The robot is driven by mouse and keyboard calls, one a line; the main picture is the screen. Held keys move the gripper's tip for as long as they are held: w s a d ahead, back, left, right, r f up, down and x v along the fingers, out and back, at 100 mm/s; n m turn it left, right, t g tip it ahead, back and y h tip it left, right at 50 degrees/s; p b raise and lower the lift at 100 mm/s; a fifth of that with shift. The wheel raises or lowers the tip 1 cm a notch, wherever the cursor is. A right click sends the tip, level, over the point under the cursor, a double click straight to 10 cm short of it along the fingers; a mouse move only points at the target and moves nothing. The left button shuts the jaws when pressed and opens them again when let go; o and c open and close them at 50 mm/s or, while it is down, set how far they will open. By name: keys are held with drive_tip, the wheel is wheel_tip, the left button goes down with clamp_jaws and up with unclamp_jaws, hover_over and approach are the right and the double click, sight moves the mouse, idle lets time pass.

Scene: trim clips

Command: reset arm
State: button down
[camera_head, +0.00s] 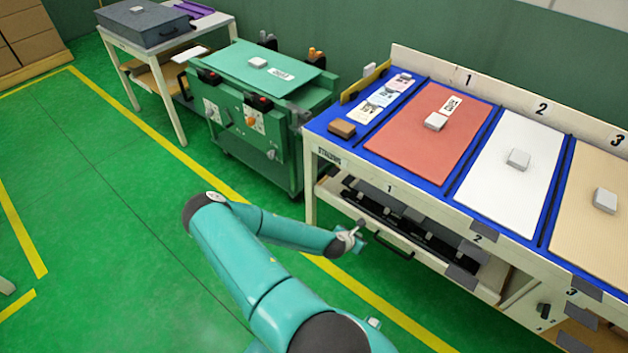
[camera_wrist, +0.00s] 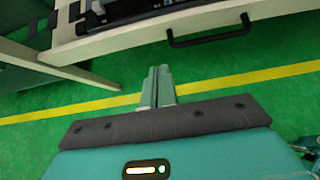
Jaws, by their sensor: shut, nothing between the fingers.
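My arm, teal with dark joints, reaches up from the bottom of the head view and bends to the right. My gripper (camera_head: 352,240) is in front of the long workbench, at about the height of its drawer and apart from it. In the wrist view my gripper (camera_wrist: 158,76) shows as two pale green fingers close together. It is shut and empty, over the green floor with a yellow line. Its fingertips point toward the bench's lower front.
The long workbench (camera_head: 323,150) carries red (camera_head: 415,150), white (camera_head: 490,190) and tan (camera_head: 580,225) panels, each with a small pale block. A drawer with a black handle (camera_wrist: 210,35) faces my gripper. A green cart (camera_head: 285,150) and a white table (camera_head: 170,110) stand behind.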

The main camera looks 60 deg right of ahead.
drive_tip(key=w+a+r+m+t+y, duration=0.1)
drive_tip(key=w+a+r+m+y, duration=0.1)
drive_tip(key=w+a+r+m, duration=0.5)
drive_tip(key=w+a+r+m+y, duration=0.15)
drive_tip(key=w+a+r, duration=0.35)
drive_tip(key=w, duration=0.6)
drive_tip(key=w+a+r+m+t+y, duration=0.1)
drive_tip(key=w+a+r+m+y, duration=0.1)
drive_tip(key=w+a+r, duration=0.4)
drive_tip(key=w+a+r+m+t+y, duration=0.1)
drive_tip(key=w+a+r+m+t, duration=0.1)
drive_tip(key=a+r, duration=0.65)
drive_tip(key=s+a+r+m+t+y, duration=0.1)
drive_tip(key=a+r, duration=0.5)
drive_tip(key=r, duration=0.3)
drive_tip(key=s+a+r+m+y, duration=0.1)
drive_tip(key=a+r+y, duration=0.1)
drive_tip(key=a+r, duration=0.5)
drive_tip(key=s+a+r+m+t, duration=0.1)
drive_tip(key=s+a+r+m, duration=0.1)
drive_tip(key=s+a+r, duration=0.6)
drive_tip(key=s+r, duration=0.5)
drive_tip(key=shift+t, duration=0.3)
drive_tip(key=shift+d+r+m, duration=0.1)
drive_tip(key=shift+d+m, duration=0.05)
drive_tip(key=shift+m, duration=0.1)
